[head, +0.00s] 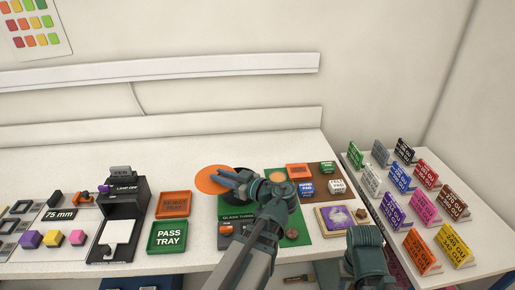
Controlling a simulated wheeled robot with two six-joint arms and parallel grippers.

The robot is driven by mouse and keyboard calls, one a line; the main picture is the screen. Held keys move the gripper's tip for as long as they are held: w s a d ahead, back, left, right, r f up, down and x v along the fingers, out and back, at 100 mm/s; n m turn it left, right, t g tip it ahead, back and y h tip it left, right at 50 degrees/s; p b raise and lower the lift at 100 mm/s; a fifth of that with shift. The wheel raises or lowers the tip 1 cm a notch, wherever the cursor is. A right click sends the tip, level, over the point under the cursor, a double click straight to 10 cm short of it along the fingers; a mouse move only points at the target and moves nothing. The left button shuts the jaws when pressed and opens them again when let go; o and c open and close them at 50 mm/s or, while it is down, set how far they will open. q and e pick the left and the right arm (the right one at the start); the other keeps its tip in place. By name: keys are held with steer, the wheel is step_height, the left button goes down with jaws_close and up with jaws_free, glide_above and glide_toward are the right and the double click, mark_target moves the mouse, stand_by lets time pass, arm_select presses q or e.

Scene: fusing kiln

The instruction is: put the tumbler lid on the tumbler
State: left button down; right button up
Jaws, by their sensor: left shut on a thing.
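My left gripper (230,181) is shut, with its fingertips over the right edge of an orange disc (208,179) and in front of a black round patch (240,170). What it holds is mostly hidden by the fingers; I take it to be the tumbler lid but cannot make out its shape. A green mat (303,222) with a label that seems to read "GLASS TUMB..." lies under my left arm. I cannot pick out the tumbler clearly; my arm covers much of the mat.
A green pass tray (168,250) and an orange tray (174,191) lie left of the mat. A black lamp device (138,197) stands farther left. A brown board (323,171) with small blocks is at right. Several coloured label blocks stand on the right table.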

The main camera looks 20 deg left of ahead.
arm_select(q)
steer(key=w+d+r+p, duration=0.4)
steer(key=w, duration=0.3)
arm_select(e)
step_height(320, 180, up, 4)
arm_select(q)
steer(key=shift+m+t, duration=0.4)
steer(key=shift+t, duration=0.2)
step_height(320, 180, down, 7)
steer(key=b, duration=0.7)
steer(key=shift+w, duration=0.1)
arm_select(e)
step_height(320, 180, down, 7)
arm_select(q)
steer(key=shift+f+b, duration=0.8)
steer(key=shift+b, duration=0.2)
arm_select(e)
steer(key=shift+f, duration=0.85)
arm_select(q)
steer(key=c, duration=0.7)
jaws_free()
steer(key=shift+o, duration=0.2)
arm_select(e)
steer(key=shift+r, duration=0.1)
